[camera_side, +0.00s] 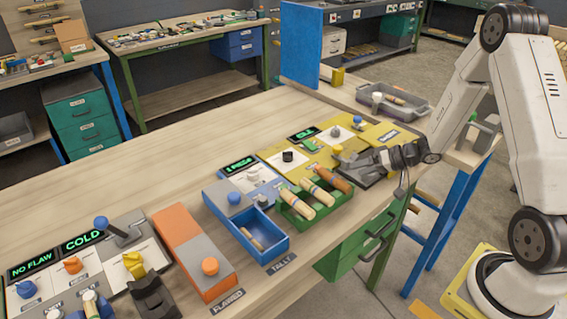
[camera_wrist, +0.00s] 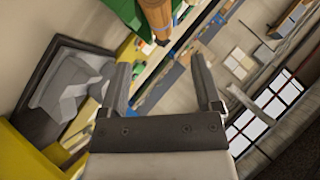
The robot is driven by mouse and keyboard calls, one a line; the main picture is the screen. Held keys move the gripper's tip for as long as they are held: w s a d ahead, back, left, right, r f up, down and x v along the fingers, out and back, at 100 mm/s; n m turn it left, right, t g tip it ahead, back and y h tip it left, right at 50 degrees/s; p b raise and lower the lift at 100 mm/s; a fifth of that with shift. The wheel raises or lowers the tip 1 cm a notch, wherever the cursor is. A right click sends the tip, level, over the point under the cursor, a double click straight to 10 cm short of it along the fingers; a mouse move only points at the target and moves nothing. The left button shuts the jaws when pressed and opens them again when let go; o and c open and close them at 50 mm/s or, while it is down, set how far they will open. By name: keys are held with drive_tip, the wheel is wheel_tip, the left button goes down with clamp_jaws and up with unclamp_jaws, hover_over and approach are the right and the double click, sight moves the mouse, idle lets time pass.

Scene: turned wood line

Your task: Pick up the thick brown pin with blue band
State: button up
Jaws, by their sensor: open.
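A thick brown pin (camera_side: 331,179) lies in the green tray (camera_side: 284,213), at its right end beside two paler pins (camera_side: 317,193). My gripper (camera_side: 372,163) is to the right of the tray, low over a dark grey cradle, apart from the pin. In the wrist view the brown pin (camera_wrist: 155,17) shows at the top, beyond the fingertips, with part of the green tray (camera_wrist: 122,10). My gripper (camera_wrist: 160,68) is open, with nothing between its fingers.
The dark grey cradle (camera_wrist: 72,90) stands close at left in the wrist view. A blue tray (camera_side: 270,238) with a thin pin lies left of the green tray. Knob panels (camera_side: 290,157) stand behind, and a grey bin (camera_side: 408,107) at the back right.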

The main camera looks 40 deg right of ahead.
sight(336, 177)
drive_tip(key=shift+x, duration=1.35)
drive_tip(key=shift+a+x, duration=0.2)
drive_tip(key=shift+x, duration=2.4)
drive_tip(key=shift+s, duration=0.2)
clamp_jaws()
